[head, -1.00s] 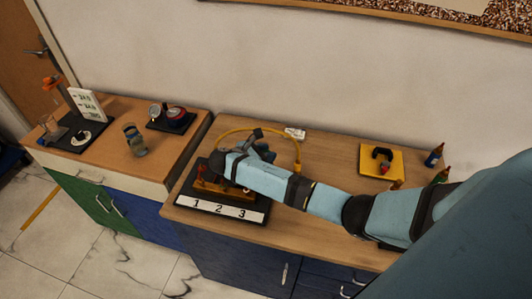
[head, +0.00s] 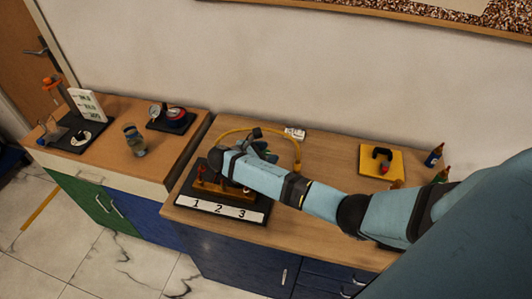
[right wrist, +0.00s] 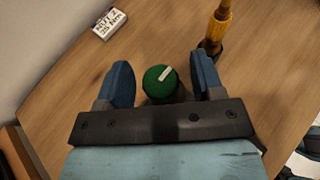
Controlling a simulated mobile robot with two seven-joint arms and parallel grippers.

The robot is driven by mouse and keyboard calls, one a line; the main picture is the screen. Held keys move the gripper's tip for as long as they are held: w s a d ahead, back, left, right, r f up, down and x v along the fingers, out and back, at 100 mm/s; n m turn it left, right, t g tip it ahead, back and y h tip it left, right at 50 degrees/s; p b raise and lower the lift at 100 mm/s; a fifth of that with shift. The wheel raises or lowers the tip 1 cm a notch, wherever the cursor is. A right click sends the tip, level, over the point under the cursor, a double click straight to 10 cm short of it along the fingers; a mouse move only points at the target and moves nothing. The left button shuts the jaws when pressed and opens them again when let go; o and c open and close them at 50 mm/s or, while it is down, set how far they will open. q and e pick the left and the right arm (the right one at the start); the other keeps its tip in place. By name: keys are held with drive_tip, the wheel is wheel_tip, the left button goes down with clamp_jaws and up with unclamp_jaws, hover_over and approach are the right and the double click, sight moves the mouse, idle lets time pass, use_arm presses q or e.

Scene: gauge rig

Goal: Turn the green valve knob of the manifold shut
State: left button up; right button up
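The green valve knob (right wrist: 160,83) shows in the right wrist view, round with a white pointer bar that slants up to the right. My right gripper (right wrist: 162,80) is open, with one blue finger on each side of the knob and a visible gap on both sides. In the head view the manifold (head: 207,183) is an orange-brown body on a black base, with a white strip marked 1, 2, 3. My right arm covers part of it and hides the green knob there. My right gripper (head: 262,150) shows only partly behind the arm. My left gripper is not in view.
A yellow hose (head: 298,152) arcs behind the manifold. A small white card (head: 294,133) lies near the wall.

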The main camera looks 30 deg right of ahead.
drive_tip(key=s+v, duration=0.1)
drive_tip(key=v, duration=1.2)
drive_tip(key=shift+w+a, duration=0.45)
drive_tip(key=shift+r, duration=0.15)
